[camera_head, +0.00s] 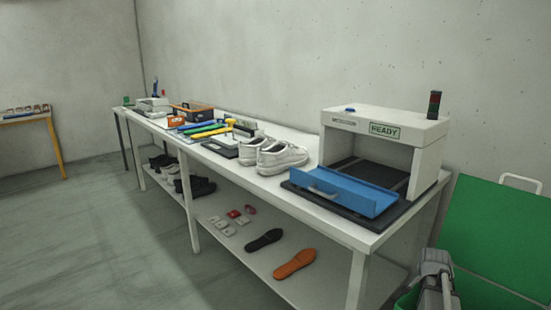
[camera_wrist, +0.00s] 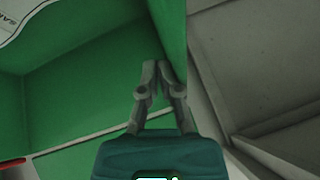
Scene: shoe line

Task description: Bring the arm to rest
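My gripper (camera_wrist: 156,68) shows in the wrist view. Its two grey fingers lean together and their tips meet, with nothing visible between them. It is over or in front of a green surface (camera_wrist: 90,75), with a grey surface to the right. In the head view, a grey part that looks like my arm (camera_head: 437,275) is at the lower right, beside the green panel (camera_head: 500,235) and right of the table (camera_head: 330,228). The gripper's fingers cannot be made out there.
The white table carries a press-like machine (camera_head: 385,120) marked READY, a blue tray (camera_head: 340,190), white shoes (camera_head: 281,157) and several tools. Insoles (camera_head: 295,263) and dark shoes (camera_head: 196,186) lie on the lower shelf. The floor (camera_head: 90,240) at left is clear.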

